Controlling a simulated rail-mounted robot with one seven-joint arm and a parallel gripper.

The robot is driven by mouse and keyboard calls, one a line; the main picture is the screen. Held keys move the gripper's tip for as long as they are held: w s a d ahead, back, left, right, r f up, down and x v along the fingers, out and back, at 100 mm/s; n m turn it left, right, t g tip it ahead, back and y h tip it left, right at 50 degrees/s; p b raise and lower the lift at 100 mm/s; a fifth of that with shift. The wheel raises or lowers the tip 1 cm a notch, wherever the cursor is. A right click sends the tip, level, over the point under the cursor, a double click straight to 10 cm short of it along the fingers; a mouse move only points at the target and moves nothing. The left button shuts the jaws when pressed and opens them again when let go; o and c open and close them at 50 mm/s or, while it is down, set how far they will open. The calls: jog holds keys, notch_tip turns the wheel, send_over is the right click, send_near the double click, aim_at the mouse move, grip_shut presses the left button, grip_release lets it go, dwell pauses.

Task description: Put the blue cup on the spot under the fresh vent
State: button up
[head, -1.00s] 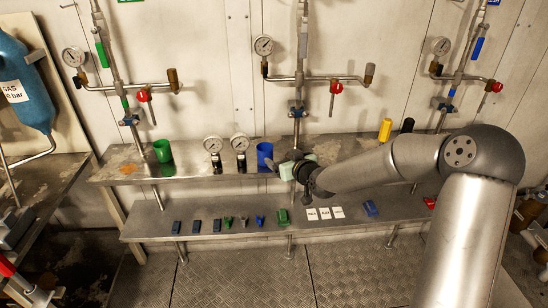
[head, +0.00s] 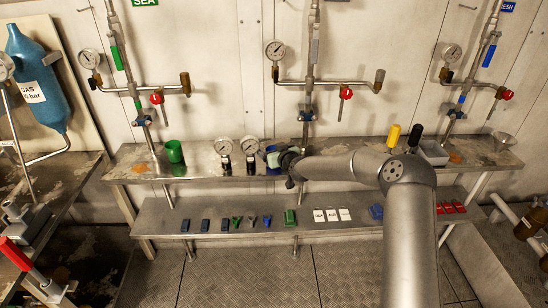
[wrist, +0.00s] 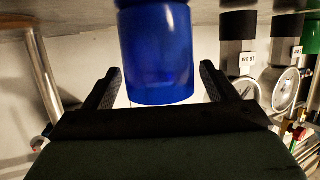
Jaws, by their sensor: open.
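The blue cup (wrist: 157,55) stands on the upper steel shelf (head: 205,163), right of two gauges. In the head view my gripper (head: 274,158) largely hides it. In the wrist view, which looks upside down, the cup is between the two spread fingers of my gripper (wrist: 158,82), with gaps on both sides. The fresh line (head: 488,55) with blue bands rises at the right under a partly cut-off blue sign (head: 508,6). A rusty-orange patch (head: 455,157) lies on the shelf below that line.
A green cup (head: 174,151) stands at the shelf's left. Two gauges (head: 224,146) stand just left of my gripper. Yellow (head: 393,136) and black (head: 415,136) handles and a grey tray (head: 434,153) stand left of the orange patch; a funnel (head: 503,140) is right. Clips and cards lie below.

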jog(key=shift+w+a+f, duration=0.15)
jog(key=shift+w+a, duration=0.2)
jog(key=shift+w, duration=0.1)
jog(key=c, duration=1.1)
